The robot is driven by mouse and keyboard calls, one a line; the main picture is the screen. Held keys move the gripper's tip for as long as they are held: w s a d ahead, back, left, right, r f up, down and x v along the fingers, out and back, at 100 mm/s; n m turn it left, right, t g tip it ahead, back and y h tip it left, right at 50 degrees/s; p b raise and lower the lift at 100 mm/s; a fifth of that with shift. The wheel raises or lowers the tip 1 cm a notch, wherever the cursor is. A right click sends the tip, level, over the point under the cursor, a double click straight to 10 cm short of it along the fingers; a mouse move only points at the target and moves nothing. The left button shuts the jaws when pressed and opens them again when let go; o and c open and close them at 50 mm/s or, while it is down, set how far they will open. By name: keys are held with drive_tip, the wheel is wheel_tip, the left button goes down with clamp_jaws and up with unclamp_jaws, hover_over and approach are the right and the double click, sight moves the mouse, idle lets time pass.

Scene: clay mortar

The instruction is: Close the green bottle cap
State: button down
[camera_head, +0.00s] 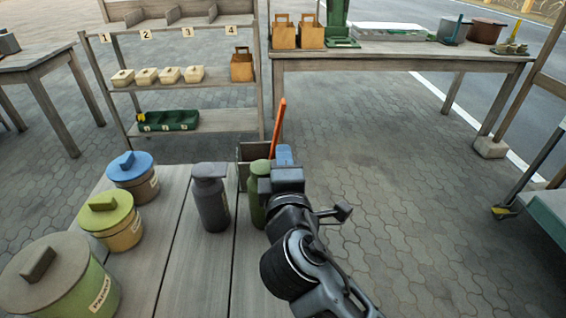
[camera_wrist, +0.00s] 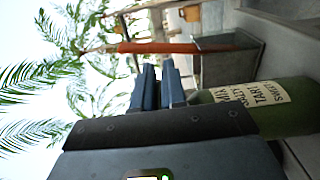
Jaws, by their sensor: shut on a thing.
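The green bottle (camera_head: 256,203) stands upright on the wooden table, just left of my gripper. In the wrist view, which is turned sideways, the bottle (camera_wrist: 295,115) shows a pale label with dark lettering. Its green cap (camera_head: 261,167) is at the top, partly behind my gripper. My gripper (camera_head: 284,155) is at the height of the bottle's top. In the wrist view its blue fingers (camera_wrist: 160,88) are close together at the bottle's top end, shut on the cap, which is mostly hidden there. I cannot tell how the lid sits.
A grey bottle (camera_head: 211,200) stands to the left. Lidded pots with blue (camera_head: 132,185), green-yellow (camera_head: 112,228) and grey (camera_head: 70,285) lids line the table's left side. A box (camera_head: 245,153) with an orange handle (camera_head: 279,122) stands behind the green bottle. Paved ground lies right.

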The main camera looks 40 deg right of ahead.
drive_tip(key=shift+f, duration=0.1)
idle(0.3)
drive_tip(key=c, duration=1.3)
unclamp_jaws()
drive_tip(key=shift+o, duration=0.2)
